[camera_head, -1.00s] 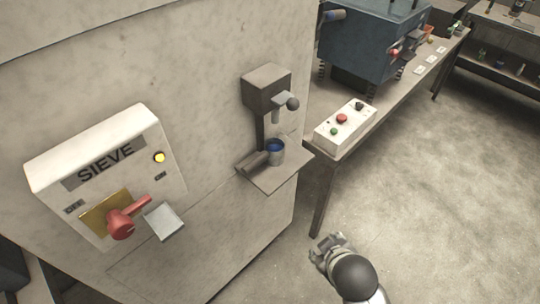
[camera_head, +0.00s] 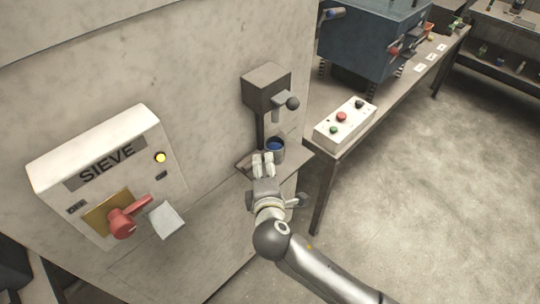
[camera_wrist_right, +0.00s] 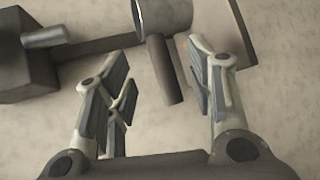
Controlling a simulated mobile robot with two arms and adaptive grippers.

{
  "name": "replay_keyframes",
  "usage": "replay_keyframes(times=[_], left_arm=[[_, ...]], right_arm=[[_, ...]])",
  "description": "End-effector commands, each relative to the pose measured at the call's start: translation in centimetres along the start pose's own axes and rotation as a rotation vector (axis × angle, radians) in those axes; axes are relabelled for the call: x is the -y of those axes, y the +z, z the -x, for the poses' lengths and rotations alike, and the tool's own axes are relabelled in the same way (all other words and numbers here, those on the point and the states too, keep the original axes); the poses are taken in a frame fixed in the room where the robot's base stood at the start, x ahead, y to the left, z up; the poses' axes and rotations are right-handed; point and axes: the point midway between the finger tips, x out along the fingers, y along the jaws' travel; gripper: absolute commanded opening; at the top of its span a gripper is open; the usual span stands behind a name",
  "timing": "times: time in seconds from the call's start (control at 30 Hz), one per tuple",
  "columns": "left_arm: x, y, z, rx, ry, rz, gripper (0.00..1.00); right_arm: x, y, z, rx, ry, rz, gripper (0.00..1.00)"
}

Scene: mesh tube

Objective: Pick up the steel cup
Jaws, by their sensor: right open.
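The steel cup (camera_head: 275,152), with blue inside, stands on the small shelf (camera_head: 297,163) under a dispenser on the wall. In the right wrist view the cup (camera_wrist_right: 168,16) is cut off by the top edge, and its dark handle (camera_wrist_right: 163,70) points toward the space between my fingers. My right gripper (camera_head: 263,160) is in front of the cup and hides part of it and of the shelf. In the right wrist view my right gripper (camera_wrist_right: 158,75) is open, with the handle between the fingertips or just beyond them; contact cannot be told. My left gripper is not in view.
The dispenser (camera_head: 266,88) with a knobbed lever hangs just above the cup. A SIEVE panel (camera_head: 110,170) with a red lever is at the left. A button box (camera_head: 345,121) sits on the bench at the right. Open floor lies at the right.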

Motion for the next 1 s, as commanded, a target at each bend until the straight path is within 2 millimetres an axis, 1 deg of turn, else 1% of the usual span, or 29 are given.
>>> replay_keyframes(times=[0.27, 0.43, 0.6, 0.73, 0.93, 0.97, 1.0], left_arm=[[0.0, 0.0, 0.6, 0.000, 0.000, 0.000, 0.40], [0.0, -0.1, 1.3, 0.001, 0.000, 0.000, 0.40], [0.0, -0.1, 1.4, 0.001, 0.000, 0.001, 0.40], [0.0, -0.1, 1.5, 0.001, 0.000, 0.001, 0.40], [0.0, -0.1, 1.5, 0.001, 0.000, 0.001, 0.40], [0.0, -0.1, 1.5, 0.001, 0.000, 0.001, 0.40], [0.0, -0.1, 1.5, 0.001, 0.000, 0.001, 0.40]], right_arm=[[-0.2, 0.1, -1.6, 0.001, -0.001, -0.001, 0.49], [-0.3, 0.1, -3.7, 0.002, -0.001, 0.001, 0.49], [-0.1, 0.0, -5.4, 0.000, -0.001, 0.000, 0.49], [0.0, 0.0, -5.8, -0.001, -0.002, -0.003, 0.49], [0.0, 0.0, -5.9, -0.001, -0.002, -0.003, 0.49], [0.0, 0.0, -5.9, -0.001, -0.002, -0.003, 0.48], [0.0, 0.0, -5.9, -0.001, -0.002, -0.003, 0.43]])
